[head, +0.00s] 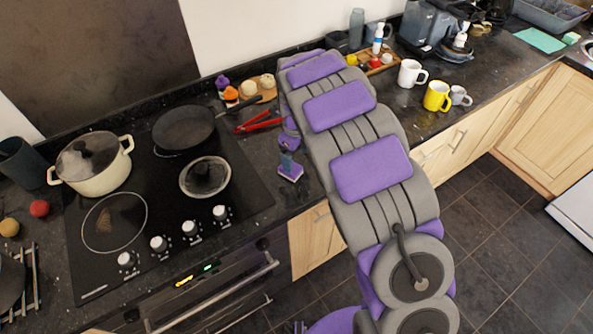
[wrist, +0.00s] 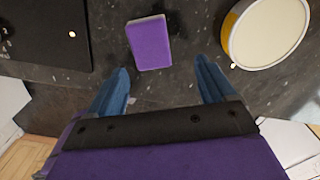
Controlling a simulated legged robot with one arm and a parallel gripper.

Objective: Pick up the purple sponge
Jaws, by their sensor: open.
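The purple sponge (wrist: 149,43) is a small block on the dark granite counter, ahead of my fingertips in the wrist view. In the head view the sponge (head: 291,173) shows near the counter's front edge, right of the hob. My gripper (wrist: 163,67) is open, with blue fingers spread wide and nothing between them. The sponge lies between the lines of the two fingers, a little left of centre. In the head view my gripper (head: 286,158) is just above the sponge, partly hidden by my arm.
The black hob (head: 172,205) with a cream pot (head: 92,178) and frying pan (head: 183,130) is at left. Red-handled tool (head: 260,123) lies behind the gripper. A round pale thing with a yellow side (wrist: 268,32) stands right of the sponge. Mugs (head: 411,74) stand further right.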

